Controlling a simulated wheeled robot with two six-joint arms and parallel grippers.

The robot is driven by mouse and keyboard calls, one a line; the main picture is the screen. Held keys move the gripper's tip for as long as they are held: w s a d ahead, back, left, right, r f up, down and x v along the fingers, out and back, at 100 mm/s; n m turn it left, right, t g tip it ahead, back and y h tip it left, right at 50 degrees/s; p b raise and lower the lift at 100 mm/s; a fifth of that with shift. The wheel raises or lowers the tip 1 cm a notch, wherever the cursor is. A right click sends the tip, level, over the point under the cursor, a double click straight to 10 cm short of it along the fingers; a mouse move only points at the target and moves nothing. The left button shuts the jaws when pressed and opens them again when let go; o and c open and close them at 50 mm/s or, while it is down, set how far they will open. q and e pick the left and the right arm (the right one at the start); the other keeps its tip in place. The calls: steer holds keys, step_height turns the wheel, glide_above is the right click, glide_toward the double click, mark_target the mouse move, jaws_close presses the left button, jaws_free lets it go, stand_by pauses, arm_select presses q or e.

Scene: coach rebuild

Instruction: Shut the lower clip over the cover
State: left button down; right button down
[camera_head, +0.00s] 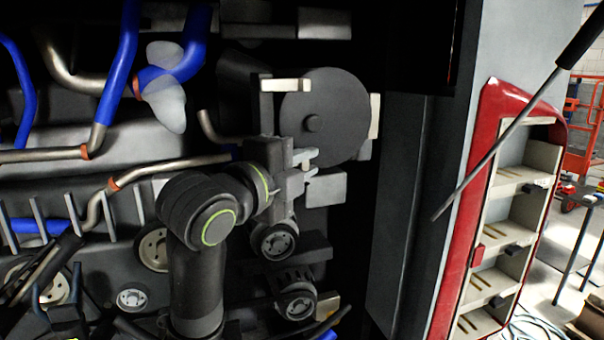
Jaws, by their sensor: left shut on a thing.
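The round dark grey cover (335,95) with a small central knob faces me in the middle of the head view. A cream clip (286,85) lies at its upper left edge, and another pale piece (375,116) is at its right edge. My left gripper (306,163) is at the cover's lower left edge, with its fingertips close together. It is shut on the lower clip, which is mostly hidden by the fingers. I cannot tell whether the clip touches the cover. My right gripper is not in view.
Blue hoses (122,62) and metal pipes run across the bay at the left. Pulleys (274,241) sit below the gripper. A grey panel edge (400,200) and an open red door with shelves (455,245) stand at the right. A thin rod (500,143) slants before the door.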

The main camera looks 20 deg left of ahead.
arm_select(q)
steer(key=shift+w+y, duration=0.15)
steer(key=shift+y, duration=0.25)
steer(key=c, duration=1.4)
jaws_free()
steer(key=shift+o, duration=0.2)
steer(key=b+v, duration=0.1)
steer(key=v, duration=0.5)
steer(key=shift+f, duration=0.15)
steer(key=b, duration=1)
glide_toward(301, 165)
steer(key=v, duration=0.5)
steer(key=shift+s+a+f, duration=0.15)
steer(key=shift+s+f, duration=0.1)
steer(key=shift+s, duration=0.55)
